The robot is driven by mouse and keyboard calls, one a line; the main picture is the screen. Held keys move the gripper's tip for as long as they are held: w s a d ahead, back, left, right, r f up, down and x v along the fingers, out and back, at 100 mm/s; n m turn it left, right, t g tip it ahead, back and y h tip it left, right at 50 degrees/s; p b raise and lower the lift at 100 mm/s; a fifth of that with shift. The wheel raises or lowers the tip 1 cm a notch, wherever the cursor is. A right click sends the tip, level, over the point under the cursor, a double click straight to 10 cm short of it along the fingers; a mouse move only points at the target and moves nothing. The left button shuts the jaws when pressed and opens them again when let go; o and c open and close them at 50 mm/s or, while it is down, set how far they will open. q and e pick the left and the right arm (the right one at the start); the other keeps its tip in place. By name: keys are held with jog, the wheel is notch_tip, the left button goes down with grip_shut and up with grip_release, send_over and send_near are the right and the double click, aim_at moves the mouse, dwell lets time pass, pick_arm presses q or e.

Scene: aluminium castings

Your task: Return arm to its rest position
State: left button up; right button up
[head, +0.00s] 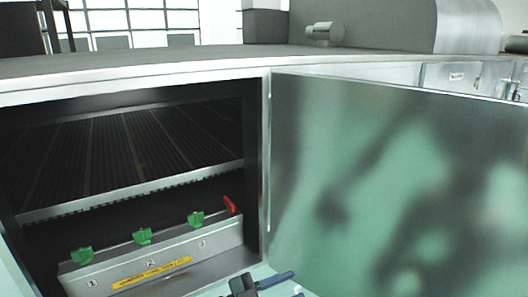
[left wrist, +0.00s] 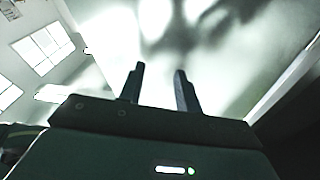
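My left gripper (left wrist: 159,68) shows in the left wrist view with its two dark fingers apart and nothing between them. It points at a shiny, blurred panel surface. In the head view a dark gripper (head: 294,281), apparently the same left one, is at the bottom edge, in front of the open metal door (head: 400,190) and right of the box in the cabinet. Its fingers point right, and most of it is cut off by the frame. My right gripper is not in view.
An open cabinet holds a dark ribbed shelf (head: 130,150). Below it is a grey box (head: 215,243) with green clips (head: 143,236), a red piece (head: 230,205) and a yellow label (head: 150,273). The door swings out to the right. A counter top (head: 180,60) runs above.

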pick_arm(q)
jog(key=s+a+f+n+t+y, duration=0.3)
jog(key=a+f+n+t+y, duration=0.1)
jog(key=a+f+n+y, duration=0.15)
jog(key=s+a+f+n+t+y, duration=0.3)
jog(key=a+f+n+t+y, duration=0.15)
jog(key=a+n+y, duration=0.2)
jog(key=s+a+f+n+g+y, duration=0.2)
jog(key=s+a+f, duration=0.5)
jog(key=s, duration=0.4)
jog(key=g+y, duration=0.1)
jog(key=g, duration=0.1)
jog(key=shift+n+g, duration=0.35)
jog(key=shift+n, duration=0.05)
jog(key=shift+s+d, duration=0.1)
